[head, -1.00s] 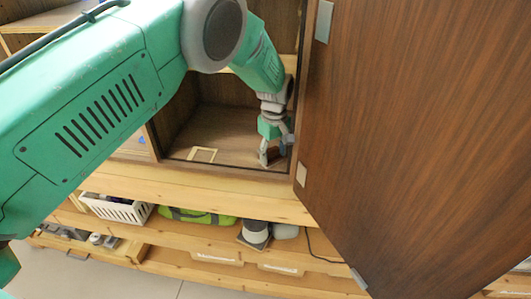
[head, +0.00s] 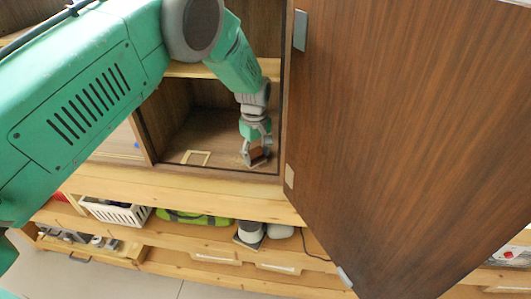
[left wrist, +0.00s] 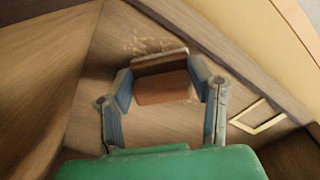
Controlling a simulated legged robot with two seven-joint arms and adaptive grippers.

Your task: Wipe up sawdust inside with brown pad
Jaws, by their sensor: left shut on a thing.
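My left gripper (head: 256,155) reaches into the open cabinet, low over its floor near the front right. It is shut on the brown pad (left wrist: 163,87), a reddish-brown block that shows between the blue-grey fingers in the left wrist view. The pad is at or just above the cabinet floor (left wrist: 180,129); contact is hard to tell. Pale sawdust specks (left wrist: 145,44) lie on the floor just beyond the pad in the left wrist view. The pad and fingers may hide more of it. My right gripper is not in view.
The large wooden door (head: 400,130) stands open at the right, close to my gripper. A shelf (head: 190,69) is above. Below are a white basket (head: 118,212) and a green bag (head: 193,217).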

